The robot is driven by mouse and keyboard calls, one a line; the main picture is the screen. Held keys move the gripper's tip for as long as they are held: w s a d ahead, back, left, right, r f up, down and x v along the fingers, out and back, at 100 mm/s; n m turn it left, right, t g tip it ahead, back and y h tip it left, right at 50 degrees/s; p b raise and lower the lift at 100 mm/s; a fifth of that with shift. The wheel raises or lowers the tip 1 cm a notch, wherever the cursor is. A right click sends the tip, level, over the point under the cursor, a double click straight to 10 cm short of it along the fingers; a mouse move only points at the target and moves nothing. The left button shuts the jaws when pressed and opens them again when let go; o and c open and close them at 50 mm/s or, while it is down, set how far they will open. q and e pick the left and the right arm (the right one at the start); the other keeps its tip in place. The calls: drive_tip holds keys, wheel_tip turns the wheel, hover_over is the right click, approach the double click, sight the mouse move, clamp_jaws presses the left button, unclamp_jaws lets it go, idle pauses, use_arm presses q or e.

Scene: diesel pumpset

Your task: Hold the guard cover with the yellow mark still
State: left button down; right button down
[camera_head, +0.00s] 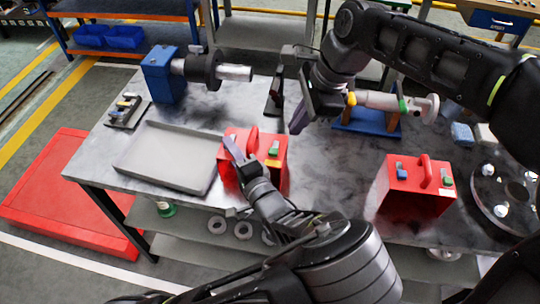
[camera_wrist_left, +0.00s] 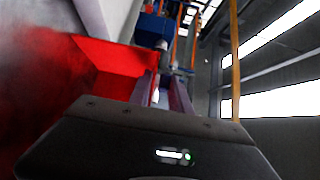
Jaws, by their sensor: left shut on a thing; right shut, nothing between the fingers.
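A red guard cover (camera_head: 268,178) with a handle on top stands on the grey table, left of centre. A small yellowish mark (camera_head: 274,148) and a green one show on its top. My left gripper (camera_head: 234,148) is shut on this cover at its upper left edge; the exact contact is partly hidden. In the left wrist view the red surface (camera_wrist_left: 110,60) lies left of my purple-padded fingers (camera_wrist_left: 162,92). A second red guard cover (camera_head: 415,200), with blue and green marks, stands to the right. My right gripper (camera_head: 298,118) is shut and empty above the table, behind the first cover.
A grey tray (camera_head: 165,183) lies left of the held cover. A blue block with a shaft (camera_head: 163,75) stands behind it. A blue stand with a shaft (camera_head: 368,122) is back right, and a dark flange disc (camera_head: 490,185) is far right.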

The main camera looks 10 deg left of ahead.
drive_tip(key=s+f+n+t, duration=0.2)
drive_tip(key=n, duration=1.3)
drive_tip(key=s+a+f+n+t, duration=0.1)
drive_tip(key=s+f+n+t, duration=0.1)
drive_tip(key=n, duration=1.3)
drive_tip(key=shift+s+f+t, duration=0.2)
drive_tip(key=shift+s+t, duration=0.25)
drive_tip(key=shift+t, duration=0.15)
drive_tip(key=shift+a+f, duration=0.1)
approach(270, 160)
drive_tip(key=x, duration=0.5)
drive_tip(key=shift+f, duration=0.1)
